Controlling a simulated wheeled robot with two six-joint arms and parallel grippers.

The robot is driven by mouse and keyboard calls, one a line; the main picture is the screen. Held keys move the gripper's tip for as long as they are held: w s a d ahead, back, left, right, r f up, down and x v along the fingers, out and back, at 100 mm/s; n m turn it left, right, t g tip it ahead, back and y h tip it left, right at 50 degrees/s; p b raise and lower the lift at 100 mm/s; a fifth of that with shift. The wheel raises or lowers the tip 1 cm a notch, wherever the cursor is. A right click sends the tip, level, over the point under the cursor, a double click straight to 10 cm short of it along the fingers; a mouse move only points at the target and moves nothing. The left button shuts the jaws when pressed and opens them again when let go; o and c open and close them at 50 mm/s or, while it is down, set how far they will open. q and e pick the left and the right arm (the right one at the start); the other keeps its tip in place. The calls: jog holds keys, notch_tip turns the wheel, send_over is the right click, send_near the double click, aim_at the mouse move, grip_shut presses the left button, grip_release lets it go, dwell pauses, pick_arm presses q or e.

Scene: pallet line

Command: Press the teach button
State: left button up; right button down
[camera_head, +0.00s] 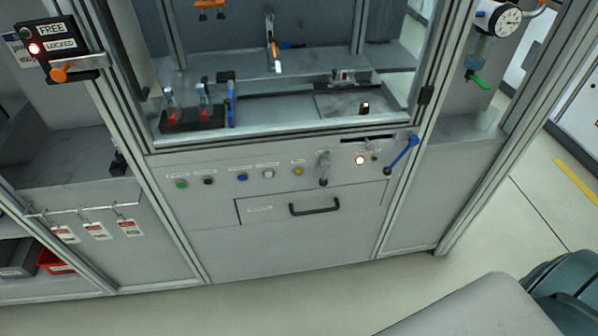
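A row of buttons runs along the grey front panel (225,192) below the machine window. From left to right I see a green button (181,184), a black button (208,181), a blue button (242,177), a white button (268,174) and a yellow button (298,171). Small labels sit above them, too small to read, so I cannot tell which one is the teach button. A grey lever switch (323,168) and a lit lamp (360,160) are to their right. Neither of my grippers is in view.
A drawer with a black handle (314,207) lies below the buttons. A blue lever (401,155) sticks out at the panel's right. At upper left, a FREE/LOCKED box (56,45) has its red LOCKED lamp lit.

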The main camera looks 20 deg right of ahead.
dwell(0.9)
